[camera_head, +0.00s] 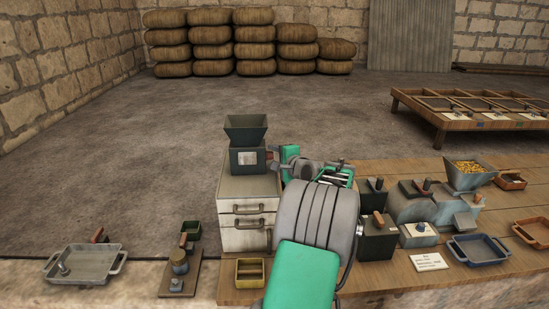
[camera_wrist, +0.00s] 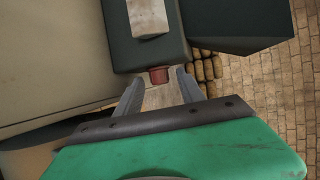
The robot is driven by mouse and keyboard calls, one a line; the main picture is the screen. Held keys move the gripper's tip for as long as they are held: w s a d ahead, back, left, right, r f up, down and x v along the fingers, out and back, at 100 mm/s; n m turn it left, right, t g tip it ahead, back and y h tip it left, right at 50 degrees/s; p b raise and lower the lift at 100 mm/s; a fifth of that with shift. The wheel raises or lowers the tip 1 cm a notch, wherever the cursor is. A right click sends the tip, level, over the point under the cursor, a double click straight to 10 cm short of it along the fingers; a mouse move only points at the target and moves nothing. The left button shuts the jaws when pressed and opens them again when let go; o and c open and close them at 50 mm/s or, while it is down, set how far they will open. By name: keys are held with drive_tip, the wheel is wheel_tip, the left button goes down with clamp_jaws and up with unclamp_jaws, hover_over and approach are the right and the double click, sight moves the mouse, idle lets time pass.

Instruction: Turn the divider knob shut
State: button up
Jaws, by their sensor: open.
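A small reddish-brown knob (camera_wrist: 159,75) sticks out from the edge of a dark green box (camera_wrist: 128,50) in the wrist view. I take it for the divider knob. My gripper (camera_wrist: 161,80) is open, with one grey finger on each side of the knob and visible gaps between. I cannot tell how far the knob is turned. In the head view the box (camera_head: 262,167), with a flared hopper (camera_head: 246,128) and a pale label, stands on a pale drawer cabinet (camera_head: 243,216). My arm reaches the box's right side there, and the fingertips are hard to make out.
Right of my arm, a wooden bench (camera_head: 385,286) carries grey and dark machines, a hopper of yellow pieces (camera_head: 467,172) and a blue tray (camera_head: 479,249). A grey tray (camera_head: 85,264) lies at left. The floor (camera_head: 130,150) behind is clear up to stacked sacks (camera_head: 254,50).

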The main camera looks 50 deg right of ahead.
drive_tip(key=b+v, duration=0.1)
drive_tip(key=v, duration=0.7)
drive_tip(key=shift+w, duration=0.1)
drive_tip(key=shift+d, duration=0.1)
